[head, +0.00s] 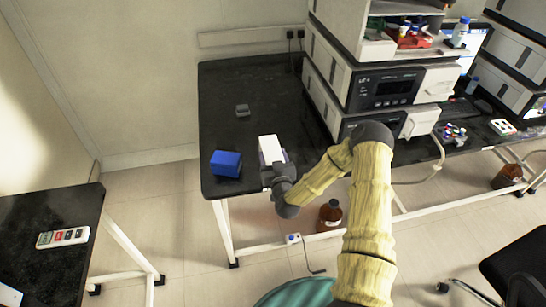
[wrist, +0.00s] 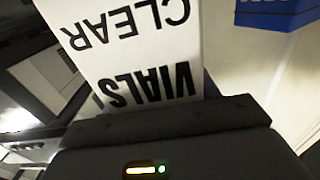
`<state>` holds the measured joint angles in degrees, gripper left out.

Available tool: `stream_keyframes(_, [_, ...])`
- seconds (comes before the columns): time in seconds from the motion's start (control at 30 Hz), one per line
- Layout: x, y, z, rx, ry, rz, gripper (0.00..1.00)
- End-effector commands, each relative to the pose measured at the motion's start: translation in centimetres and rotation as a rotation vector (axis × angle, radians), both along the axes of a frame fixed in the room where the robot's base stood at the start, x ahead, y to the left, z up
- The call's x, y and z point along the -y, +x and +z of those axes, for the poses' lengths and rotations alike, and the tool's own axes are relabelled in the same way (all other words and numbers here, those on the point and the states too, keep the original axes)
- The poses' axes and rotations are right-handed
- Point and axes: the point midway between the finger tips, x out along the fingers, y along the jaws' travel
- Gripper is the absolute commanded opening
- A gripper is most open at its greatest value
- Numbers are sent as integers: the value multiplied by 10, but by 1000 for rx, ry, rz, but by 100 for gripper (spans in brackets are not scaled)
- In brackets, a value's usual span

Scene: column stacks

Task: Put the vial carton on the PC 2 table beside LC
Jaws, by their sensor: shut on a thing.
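The white vial carton (head: 269,146) is in my gripper (head: 274,168), over the front part of the black table beside the stacked LC instrument (head: 391,87). In the wrist view the carton (wrist: 125,45) fills the upper middle, with the words "CLEAR" and "VIALS" upside down on its face. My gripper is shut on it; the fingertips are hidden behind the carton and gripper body. I cannot tell whether the carton's underside touches the black table (head: 222,122).
A blue box (head: 226,164) stands left of the carton near the table's front left corner; it also shows in the wrist view (wrist: 280,12). A small grey object (head: 242,110) lies farther back. The tabletop between them is clear. A brown bottle (head: 330,215) stands on the floor below.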

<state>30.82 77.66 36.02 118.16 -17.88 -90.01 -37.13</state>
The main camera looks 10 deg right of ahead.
Motion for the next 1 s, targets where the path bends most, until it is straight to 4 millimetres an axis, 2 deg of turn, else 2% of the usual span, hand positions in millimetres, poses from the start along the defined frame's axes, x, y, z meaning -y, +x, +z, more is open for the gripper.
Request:
stream_keyframes(0.03, [0,0,-1,3,0,0,21])
stream_keyframes(0.07, [0,0,-1,0,0,0,66])
stream_keyframes(0.13, [0,0,-1,0,0,0,80])
stream_keyframes(0.17, [0,0,-1,0,0,0,82])
stream_keyframes(0.57, [0,-3,0,-1,0,1,82])
stream_keyframes(0.77, [0,-28,-1,-3,-1,1,82])
stream_keyframes(1.0, [-2,-73,-2,-5,0,5,82])
